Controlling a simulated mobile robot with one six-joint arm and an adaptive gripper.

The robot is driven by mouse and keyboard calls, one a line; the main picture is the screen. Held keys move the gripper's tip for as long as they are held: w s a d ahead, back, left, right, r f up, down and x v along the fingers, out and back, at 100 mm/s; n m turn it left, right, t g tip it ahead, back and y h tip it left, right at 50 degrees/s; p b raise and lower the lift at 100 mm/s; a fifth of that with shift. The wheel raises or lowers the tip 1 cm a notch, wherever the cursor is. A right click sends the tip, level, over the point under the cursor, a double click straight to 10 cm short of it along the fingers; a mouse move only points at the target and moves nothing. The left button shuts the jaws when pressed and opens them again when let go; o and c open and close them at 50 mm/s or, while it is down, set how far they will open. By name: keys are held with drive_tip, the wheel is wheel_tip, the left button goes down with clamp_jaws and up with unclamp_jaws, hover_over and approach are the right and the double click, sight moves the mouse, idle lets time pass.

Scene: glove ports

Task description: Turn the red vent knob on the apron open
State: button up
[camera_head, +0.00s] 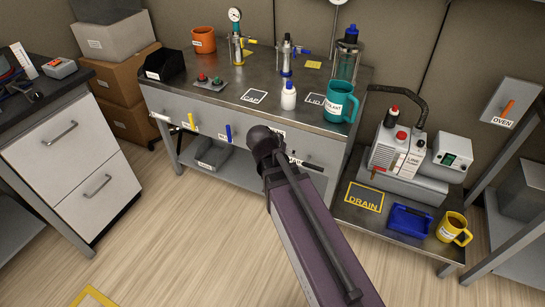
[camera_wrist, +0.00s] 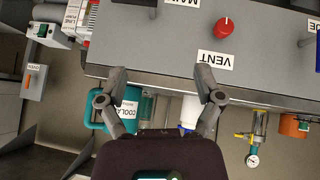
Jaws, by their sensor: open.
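The red vent knob (camera_wrist: 226,27) is on the grey apron panel (camera_wrist: 150,45) in the upper part of the wrist view. It is round, with a small white mark on its upper part. An upside-down VENT label (camera_wrist: 215,60) sits just below it. My gripper (camera_wrist: 161,76) is open and empty, its two fingertips near the panel's edge, to the left of and below the knob in this view. In the head view my arm covers that part of the apron, and neither the knob nor my fingers can be made out.
A yellow handle (camera_head: 191,121) and a blue handle (camera_head: 228,132) stick out of the apron. A teal mug (camera_head: 340,104) and a white bottle (camera_head: 289,95) stand on the bench top near its front edge. A white drawer cabinet (camera_head: 70,150) stands left; the floor between is clear.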

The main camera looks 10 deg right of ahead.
drive_tip(key=w+a+f+m+t+h+b, duration=0.1)
drive_tip(key=w+a+f+t+b, duration=0.4)
drive_tip(key=b, duration=1)
wheel_tip(320, 180, down, 4)
drive_tip(key=w+a+m, duration=0.1)
drive_tip(key=w+a, duration=0.1)
drive_tip(key=shift+w+m+t+h, duration=0.3)
drive_tip(key=shift+m+t, duration=0.1)
drive_tip(key=shift+f, duration=0.1)
drive_tip(key=b+x, duration=0.5)
drive_tip(key=x, duration=0.8)
drive_tip(key=shift+w+d+f, duration=0.15)
drive_tip(key=shift+w+d, duration=0.05)
drive_tip(key=shift+w, duration=0.1)
drive_tip(key=shift+a, duration=0.1)
drive_tip(key=c, duration=1.2)
